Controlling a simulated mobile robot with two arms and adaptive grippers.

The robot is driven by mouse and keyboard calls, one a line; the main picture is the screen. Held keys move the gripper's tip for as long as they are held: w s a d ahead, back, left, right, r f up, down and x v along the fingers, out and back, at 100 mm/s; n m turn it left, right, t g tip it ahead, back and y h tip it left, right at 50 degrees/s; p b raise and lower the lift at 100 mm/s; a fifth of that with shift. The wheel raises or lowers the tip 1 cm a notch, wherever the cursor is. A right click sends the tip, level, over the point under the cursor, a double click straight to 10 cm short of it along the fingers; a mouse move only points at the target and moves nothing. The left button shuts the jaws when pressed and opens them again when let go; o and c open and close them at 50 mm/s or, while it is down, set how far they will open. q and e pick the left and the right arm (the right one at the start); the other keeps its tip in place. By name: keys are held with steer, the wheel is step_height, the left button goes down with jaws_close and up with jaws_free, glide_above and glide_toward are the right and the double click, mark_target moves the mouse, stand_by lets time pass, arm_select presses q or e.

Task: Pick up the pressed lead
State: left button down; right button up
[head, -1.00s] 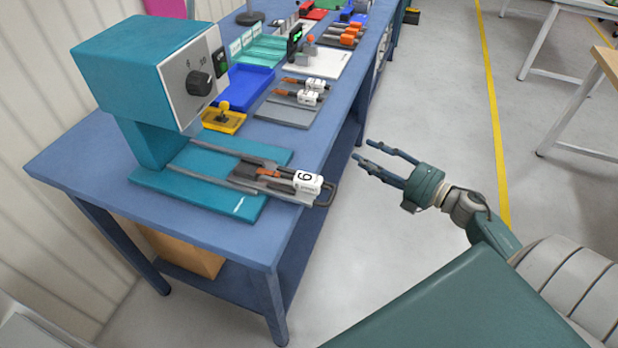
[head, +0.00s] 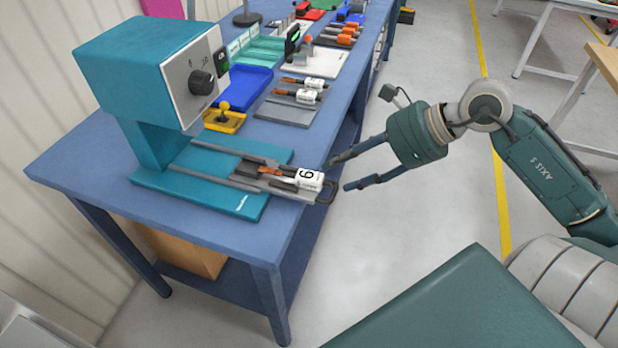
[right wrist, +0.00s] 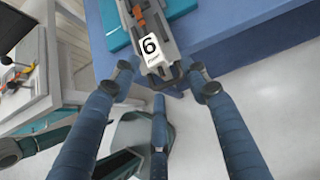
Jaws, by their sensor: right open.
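The pressed lead (head: 281,171), with an orange-brown end and a white block marked 6 (head: 308,176), lies on the slide of the teal press (head: 150,75) at the table's near right edge. The white block also shows in the right wrist view (right wrist: 150,48), near the top middle. My right gripper (head: 338,174) is open and empty, just right of the white block and the slide's dark handle (head: 328,193). In the right wrist view its fingers (right wrist: 163,82) spread either side below the block, with the handle between the fingertips. My left gripper is not in view.
The press head with its dial stands over the back of the teal base (head: 225,203). A yellow joystick box (head: 223,119), a blue tray (head: 245,86) and a grey plate (head: 286,112) with more leads lie farther along the blue table (head: 85,165).

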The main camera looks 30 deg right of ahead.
mark_target(321, 177)
steer(key=shift+w+a+f, duration=0.1)
steer(key=shift+w+a, duration=0.05)
steer(key=shift+a, duration=0.05)
steer(key=x, duration=0.2)
steer(key=p+x, duration=0.1)
steer(key=x, duration=0.1)
steer(key=shift+a+r+p, duration=0.2)
steer(key=shift+a+p, duration=0.05)
steer(key=shift+p, duration=0.05)
steer(key=shift+w+a+f, duration=0.15)
steer(key=shift+f, duration=0.15)
jaws_close()
